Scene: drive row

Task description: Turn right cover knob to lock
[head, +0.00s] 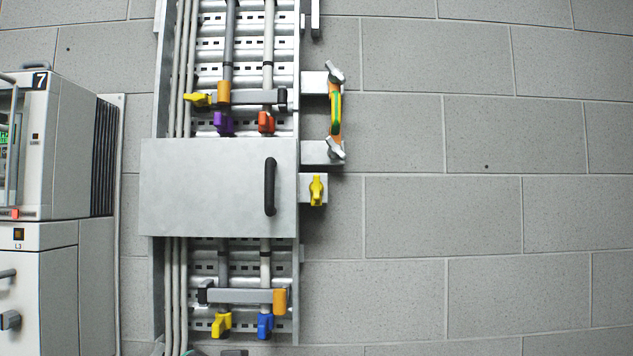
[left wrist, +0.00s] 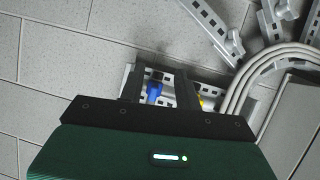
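A grey metal cover (head: 205,187) with a black bar handle (head: 270,187) lies over the middle of the cable tray. A yellow knob (head: 316,190) sits on a small plate just right of the cover; its lever looks roughly upright. No gripper can be made out in the head view. In the left wrist view my left gripper (left wrist: 160,88) shows two dark fingers apart, with nothing held between them. A blue knob (left wrist: 154,91) shows beyond the gap, and a bit of yellow (left wrist: 201,101) beside the right finger. My right gripper is not in view.
Upper clamp bar (head: 255,97) and lower clamp bar (head: 240,296) cross the tray, with coloured knobs nearby. A green-yellow strap (head: 335,112) is bolted above the yellow knob. A grey cabinet (head: 60,140) stands at left. The block wall (head: 480,230) at right is clear.

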